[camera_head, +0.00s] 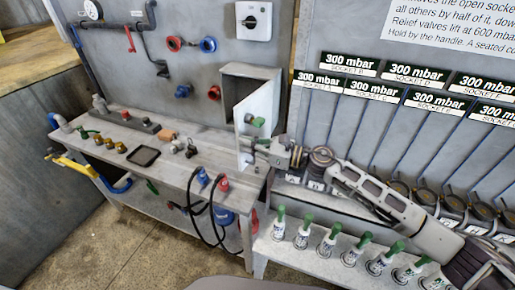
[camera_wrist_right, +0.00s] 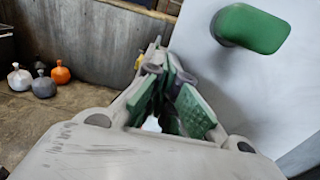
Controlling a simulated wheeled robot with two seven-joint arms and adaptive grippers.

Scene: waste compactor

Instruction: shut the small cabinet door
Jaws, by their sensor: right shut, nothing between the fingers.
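The small cabinet (camera_head: 236,82) is a grey box on the back panel. Its white door (camera_head: 266,101) stands open, swung out from the box toward me. A green handle (camera_head: 257,122) sits on the door's face. In the right wrist view the door (camera_wrist_right: 240,85) fills the right side, with the green handle (camera_wrist_right: 262,30) at the top. My right gripper (camera_head: 252,149) is shut and empty, low beside the door and below the handle. Its green-padded fingers (camera_wrist_right: 170,85) show in the wrist view. I cannot tell whether it touches the door. My left gripper is not in view.
A grey bench (camera_head: 165,160) below the cabinet carries fittings and a black tray (camera_head: 144,156). Black cables (camera_head: 205,222) hang off its front. A lower shelf (camera_head: 300,240) at the front right holds several green-topped bottles. Gauges and hoses line the right panel.

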